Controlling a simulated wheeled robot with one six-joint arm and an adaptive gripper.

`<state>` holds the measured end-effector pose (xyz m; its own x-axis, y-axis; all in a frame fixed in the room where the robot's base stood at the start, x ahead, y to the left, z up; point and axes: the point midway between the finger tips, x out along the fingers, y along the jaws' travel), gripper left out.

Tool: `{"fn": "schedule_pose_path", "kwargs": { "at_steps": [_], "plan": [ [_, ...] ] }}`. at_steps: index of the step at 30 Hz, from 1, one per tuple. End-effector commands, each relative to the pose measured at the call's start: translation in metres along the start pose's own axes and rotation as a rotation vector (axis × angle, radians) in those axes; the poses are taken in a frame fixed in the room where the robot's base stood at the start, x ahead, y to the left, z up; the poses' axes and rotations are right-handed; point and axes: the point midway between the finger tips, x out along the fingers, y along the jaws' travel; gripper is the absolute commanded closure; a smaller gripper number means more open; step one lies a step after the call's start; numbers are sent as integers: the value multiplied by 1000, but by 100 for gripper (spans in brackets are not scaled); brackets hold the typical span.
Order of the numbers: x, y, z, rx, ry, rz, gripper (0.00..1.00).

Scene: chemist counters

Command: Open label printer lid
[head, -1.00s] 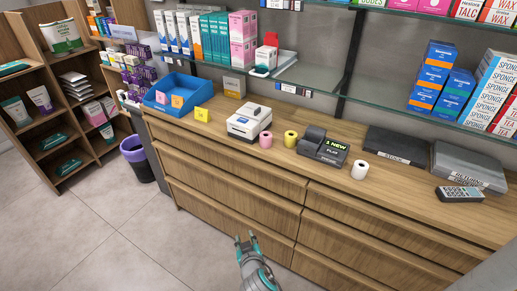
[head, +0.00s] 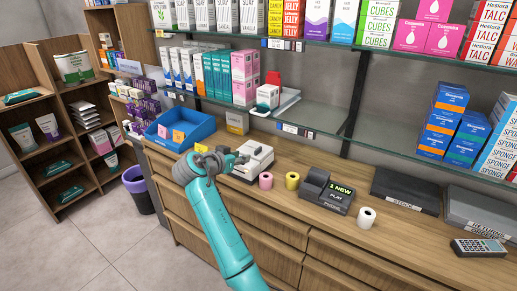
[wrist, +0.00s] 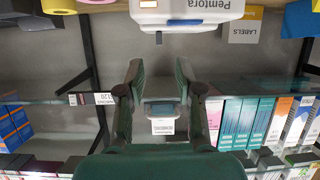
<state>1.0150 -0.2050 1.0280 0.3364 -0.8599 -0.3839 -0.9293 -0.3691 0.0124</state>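The label printer (head: 257,160) is a white box on the wooden counter, partly hidden by my gripper in the head view. In the upside-down wrist view, the white printer (wrist: 186,10) shows at the top edge, cut off, with "Pemtora" on it. Its lid looks shut, though my gripper covers part of it. My gripper (head: 238,157) is at the printer's left side in the head view. In the wrist view my gripper (wrist: 160,72) has its two fingers apart with nothing held between them. The printer lies beyond the fingertips; I cannot tell whether they touch it.
A blue tray (head: 180,132) stands left of the printer. A pink roll (head: 265,180), a yellow roll (head: 292,180) and a dark card terminal (head: 325,192) stand to its right. A glass shelf (head: 320,140) with boxes and a small device (head: 267,96) hangs above the counter.

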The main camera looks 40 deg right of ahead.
Motion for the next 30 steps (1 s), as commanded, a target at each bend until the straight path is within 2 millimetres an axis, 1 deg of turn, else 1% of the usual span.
{"fn": "schedule_pose_path", "kwargs": {
  "at_steps": [1,3,7,11,18,21,25,30],
  "plan": [
    [-1,-1,-7,11,1,10,65],
    [-1,-1,-12,20,1,22,65],
    [7,0,-15,24,1,27,65],
    [25,1,-14,24,0,27,65],
    [68,1,-14,22,0,26,65],
    [83,2,-14,23,0,26,65],
    [97,1,-14,22,1,24,65],
    [105,2,-14,23,1,23,65]
  ]
}}
